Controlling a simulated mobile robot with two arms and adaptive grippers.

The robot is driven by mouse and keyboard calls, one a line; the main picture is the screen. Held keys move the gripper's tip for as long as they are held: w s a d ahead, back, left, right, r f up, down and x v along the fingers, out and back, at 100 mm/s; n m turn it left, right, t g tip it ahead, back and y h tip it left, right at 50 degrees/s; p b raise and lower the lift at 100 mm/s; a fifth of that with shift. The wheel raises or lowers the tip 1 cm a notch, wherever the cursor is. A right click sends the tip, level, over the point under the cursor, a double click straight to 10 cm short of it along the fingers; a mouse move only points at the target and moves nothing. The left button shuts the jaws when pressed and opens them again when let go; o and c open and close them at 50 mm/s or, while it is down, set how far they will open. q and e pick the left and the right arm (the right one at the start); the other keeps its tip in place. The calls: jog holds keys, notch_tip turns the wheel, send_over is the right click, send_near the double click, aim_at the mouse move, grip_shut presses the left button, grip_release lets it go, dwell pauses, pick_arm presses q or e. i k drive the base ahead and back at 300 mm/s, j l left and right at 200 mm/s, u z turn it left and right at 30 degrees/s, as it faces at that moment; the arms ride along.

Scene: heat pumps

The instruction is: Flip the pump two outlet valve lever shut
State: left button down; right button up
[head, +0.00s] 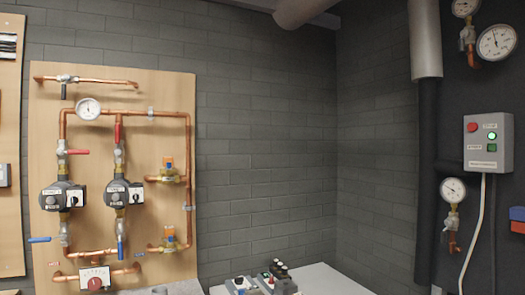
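A wooden board (95,92) with copper pipework is on the left wall. It carries a left pump (62,196) and a right pump (124,193); I cannot read which is pump two. Above the right pump, a red lever (117,132) stands upright along its pipe. Above the left pump, another red lever (77,152) lies level across its pipe, pointing right. Below the left pump, a blue lever (40,240) points left. Below the right pump, a blue lever (121,247) hangs along its pipe. Neither gripper is in view.
A pale bench (325,280) with small switch devices (262,283) stands low in the corner. A dark panel on the right has a grey control box (488,142) and gauges (453,190). A thick vertical pipe (425,40) runs down beside it.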

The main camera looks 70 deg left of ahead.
aim_at(117, 152)
jog(key=u, duration=3.05)
jog(key=i+j, duration=0.3)
jog(key=i, duration=0.2)
jog(key=i+j, duration=0.3)
jog(key=i, duration=0.15)
jog(key=i+j, duration=0.25)
jog(key=i, duration=0.25)
